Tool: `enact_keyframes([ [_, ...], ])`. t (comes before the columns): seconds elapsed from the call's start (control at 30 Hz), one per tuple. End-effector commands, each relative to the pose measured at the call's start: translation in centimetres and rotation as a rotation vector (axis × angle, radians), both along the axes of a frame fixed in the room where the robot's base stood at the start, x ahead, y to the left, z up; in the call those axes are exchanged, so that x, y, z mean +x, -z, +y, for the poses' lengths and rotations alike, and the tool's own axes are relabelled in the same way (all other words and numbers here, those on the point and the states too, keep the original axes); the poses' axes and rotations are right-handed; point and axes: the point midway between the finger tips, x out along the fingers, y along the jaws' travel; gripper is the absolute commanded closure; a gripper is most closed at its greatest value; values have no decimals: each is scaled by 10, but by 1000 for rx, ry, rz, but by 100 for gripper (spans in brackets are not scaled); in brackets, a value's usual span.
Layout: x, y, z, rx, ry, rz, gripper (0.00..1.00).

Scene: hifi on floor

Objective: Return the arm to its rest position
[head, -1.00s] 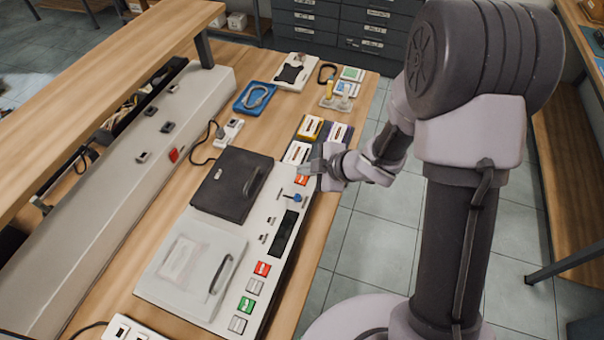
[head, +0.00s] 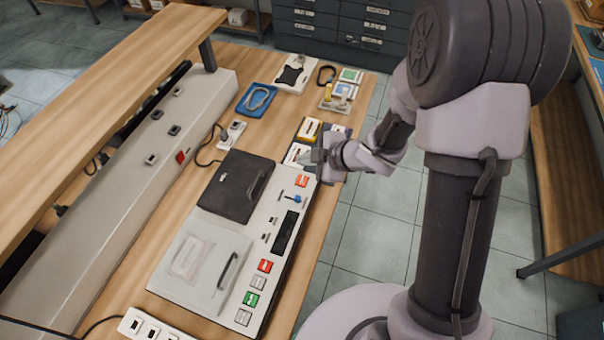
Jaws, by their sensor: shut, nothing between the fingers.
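My gripper (head: 314,159) is shut and holds nothing. It is over the right edge of the wooden bench, near the far end of the white device (head: 205,265). In the picture it covers part of the small cards or boxes with white labels (head: 294,153). I cannot tell its height above them. My arm reaches in from the right, bent, with its wrist pointing left.
The white device has a dark lid (head: 236,184), a pale lid (head: 203,262) and coloured buttons (head: 264,266). A blue tray (head: 255,99) and a white tray (head: 293,73) lie farther back. A raised wooden shelf (head: 130,75) runs along the left. Tiled floor (head: 365,240) is free at right.

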Motion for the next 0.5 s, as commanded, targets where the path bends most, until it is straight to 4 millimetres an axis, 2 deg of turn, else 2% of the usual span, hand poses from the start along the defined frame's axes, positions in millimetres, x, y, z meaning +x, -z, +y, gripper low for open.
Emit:
enact_keyframes([
  [0.17,1,0,-1,-1,6,-1,100],
  [0.27,15,-16,-20,-29,126,-12,100],
  [0.3,23,-31,-37,-45,240,-16,100],
  [0.37,29,-63,-73,-52,477,-14,100],
  [0.43,12,-101,-117,-7,796,23,100],
  [0.47,-4,-114,-132,31,929,52,100],
  [0.5,-30,-128,-147,100,1099,104,100],
])
